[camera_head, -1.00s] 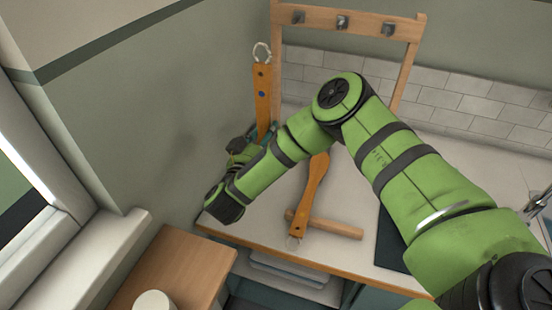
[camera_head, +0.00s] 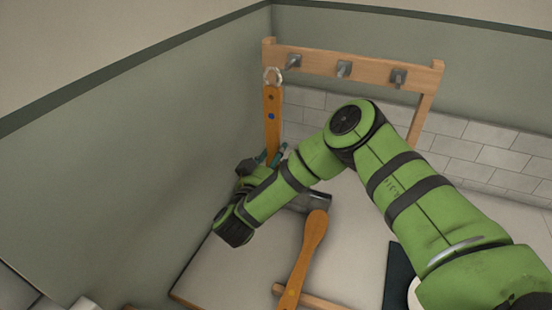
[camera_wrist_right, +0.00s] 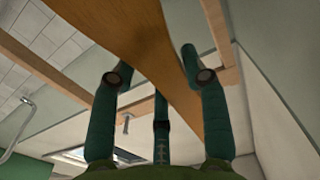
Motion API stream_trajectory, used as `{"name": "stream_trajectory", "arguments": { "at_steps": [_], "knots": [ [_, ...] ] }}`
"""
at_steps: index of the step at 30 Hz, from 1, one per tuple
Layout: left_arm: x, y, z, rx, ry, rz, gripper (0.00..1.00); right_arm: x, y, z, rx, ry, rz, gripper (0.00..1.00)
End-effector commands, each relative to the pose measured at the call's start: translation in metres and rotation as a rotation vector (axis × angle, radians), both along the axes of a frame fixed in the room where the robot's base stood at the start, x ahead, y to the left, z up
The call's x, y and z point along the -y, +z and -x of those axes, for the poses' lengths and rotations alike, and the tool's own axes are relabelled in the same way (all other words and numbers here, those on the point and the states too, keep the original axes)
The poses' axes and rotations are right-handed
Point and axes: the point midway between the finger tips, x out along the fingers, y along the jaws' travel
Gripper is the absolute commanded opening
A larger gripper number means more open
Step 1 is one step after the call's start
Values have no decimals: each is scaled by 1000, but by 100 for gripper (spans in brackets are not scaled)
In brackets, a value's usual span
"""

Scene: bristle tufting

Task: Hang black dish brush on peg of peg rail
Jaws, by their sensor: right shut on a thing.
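The handle fills the middle of the right wrist view (camera_wrist_right: 135,40) between the fingers. Its lower end is hidden, so I cannot tell its bristle colour. The ring is just left of and slightly below the leftmost peg (camera_head: 293,61) of the wooden peg rail (camera_head: 320,66); whether they touch is unclear. The other two pegs look bare. My left gripper is not in view.
A second wooden-handled tool (camera_head: 306,250) with a dark head (camera_head: 312,201) lies on the counter, across or beside a wooden bar (camera_head: 315,302). A dark mat (camera_head: 398,275) is at the right. The green wall (camera_head: 130,150) is close on the left.

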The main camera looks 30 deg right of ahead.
Motion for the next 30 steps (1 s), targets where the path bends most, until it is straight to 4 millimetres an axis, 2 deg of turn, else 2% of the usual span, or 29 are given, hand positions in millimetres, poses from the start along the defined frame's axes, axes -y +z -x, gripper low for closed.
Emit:
{"name": "stream_trajectory", "arguments": {
  "at_steps": [4,8,21,30],
  "knots": [
    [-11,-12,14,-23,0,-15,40,7,-4,-6,3,-2,-1,4],
    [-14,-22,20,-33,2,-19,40,14,-6,-12,3,-2,-1,4],
    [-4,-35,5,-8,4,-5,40,37,-7,-32,3,-2,2,4],
    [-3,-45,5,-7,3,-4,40,52,-10,-46,4,-2,1,4]
  ]
}}
